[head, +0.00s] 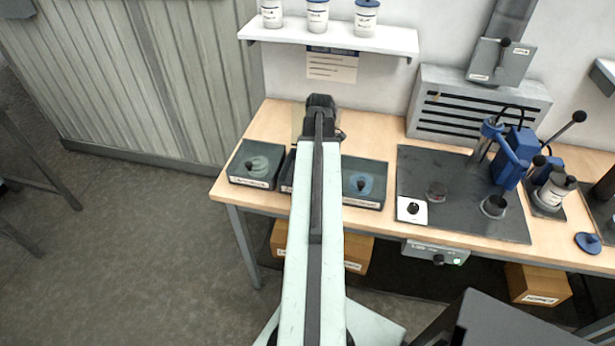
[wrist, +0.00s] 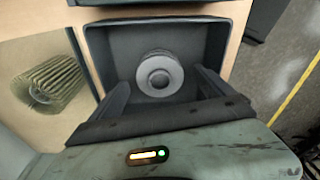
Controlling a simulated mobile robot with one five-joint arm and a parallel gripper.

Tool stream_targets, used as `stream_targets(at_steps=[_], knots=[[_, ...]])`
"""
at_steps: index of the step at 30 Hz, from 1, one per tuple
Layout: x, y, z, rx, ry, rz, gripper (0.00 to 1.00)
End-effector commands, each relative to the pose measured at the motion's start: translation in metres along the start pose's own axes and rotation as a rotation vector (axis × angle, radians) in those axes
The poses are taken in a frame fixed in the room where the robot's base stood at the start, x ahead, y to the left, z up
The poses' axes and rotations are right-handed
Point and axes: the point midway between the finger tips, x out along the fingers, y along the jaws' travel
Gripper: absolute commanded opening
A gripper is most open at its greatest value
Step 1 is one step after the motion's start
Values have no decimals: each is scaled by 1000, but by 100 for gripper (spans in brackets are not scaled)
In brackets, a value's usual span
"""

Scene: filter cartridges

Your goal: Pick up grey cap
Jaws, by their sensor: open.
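The grey cap (wrist: 160,74) is a round, stepped disc with a raised centre. It lies in a dark open tray (wrist: 228,45) in the wrist view. My gripper (wrist: 162,82) is open, with its two dark fingers on either side of the cap and nothing between them that I see held. In the head view my gripper (head: 320,104) is over the back left of the bench, and my arm hides most of the middle tray (head: 287,172). I cannot tell how high the fingers are above the cap.
A left tray (head: 236,181) holds a greenish-grey cap (head: 258,164); a right tray (head: 376,170) holds a blue cap (head: 361,183). A pleated filter (wrist: 52,82) shows left in the wrist view. A shelf (head: 385,40) with jars overhangs the back. A dark mat (head: 460,215) with a blue press is right.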

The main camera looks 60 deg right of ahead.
Motion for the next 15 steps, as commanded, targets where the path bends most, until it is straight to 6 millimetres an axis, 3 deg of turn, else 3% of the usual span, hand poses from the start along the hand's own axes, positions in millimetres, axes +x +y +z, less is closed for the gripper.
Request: stream_targets(at_steps=[1, 8, 15], knots=[[-1, 0, 0, 0, 0, 0, 92], [-1, 0, 0, -1, 0, 0, 28], [-1, 0, -1, -1, 0, 0, 28]])
